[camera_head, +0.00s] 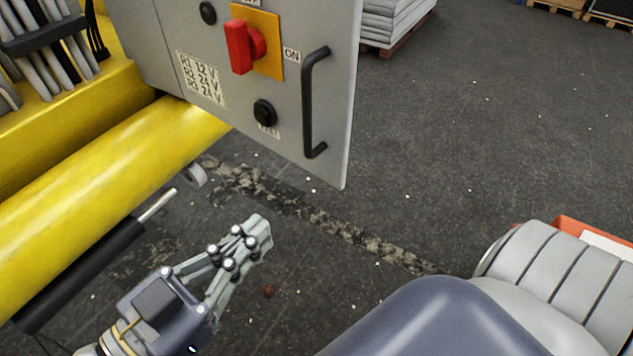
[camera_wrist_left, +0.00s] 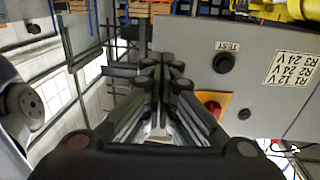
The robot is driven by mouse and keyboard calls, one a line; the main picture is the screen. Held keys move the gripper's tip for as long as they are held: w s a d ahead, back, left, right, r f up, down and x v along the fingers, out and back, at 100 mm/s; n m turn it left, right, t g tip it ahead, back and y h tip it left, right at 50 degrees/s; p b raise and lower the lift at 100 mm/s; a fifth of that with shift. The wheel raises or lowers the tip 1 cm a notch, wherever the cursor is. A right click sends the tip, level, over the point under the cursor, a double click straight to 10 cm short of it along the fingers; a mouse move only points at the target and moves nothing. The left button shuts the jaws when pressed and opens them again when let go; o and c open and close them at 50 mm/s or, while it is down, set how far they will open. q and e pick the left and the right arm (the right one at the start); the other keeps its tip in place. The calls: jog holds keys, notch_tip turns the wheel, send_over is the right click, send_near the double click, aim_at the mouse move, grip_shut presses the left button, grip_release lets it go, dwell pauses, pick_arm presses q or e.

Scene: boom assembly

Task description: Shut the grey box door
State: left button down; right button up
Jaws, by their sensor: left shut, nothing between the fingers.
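The grey box door (camera_head: 290,95) hangs at the top middle of the head view, with a black bar handle (camera_head: 309,105), a red switch (camera_head: 243,46) on a yellow plate and black knobs. Its edge stands out towards the right; whether it sits apart from the box frame cannot be told. My left gripper (camera_head: 262,232) is shut and empty, below the door and apart from it in the head view. In the left wrist view the gripper (camera_wrist_left: 163,62) points past the door panel (camera_wrist_left: 262,62), which shows at the right. My right gripper is not in view.
A yellow boom (camera_head: 110,165) runs along the left, with a black cylinder and rod (camera_head: 155,207) beneath it. A pallet stack (camera_head: 392,20) stands behind the door. An orange thing (camera_head: 575,228) shows at the right. The dark floor right of the door is clear.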

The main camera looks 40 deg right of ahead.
pick_arm(q)
jog(key=b+x, duration=0.3)
send_near(334, 165)
jog(key=x, duration=0.5)
jog(key=shift+d+r+b, duration=0.15)
jog(key=shift+d+b, duration=0.05)
jog(key=shift+b, duration=0.15)
jog(key=shift+w+d, duration=0.25)
jog(key=shift+d, duration=0.45)
jog(key=shift+f, duration=0.2)
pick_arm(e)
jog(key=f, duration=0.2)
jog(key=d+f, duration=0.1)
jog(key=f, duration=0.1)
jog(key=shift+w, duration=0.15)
pick_arm(q)
jog(key=shift+d, duration=0.1)
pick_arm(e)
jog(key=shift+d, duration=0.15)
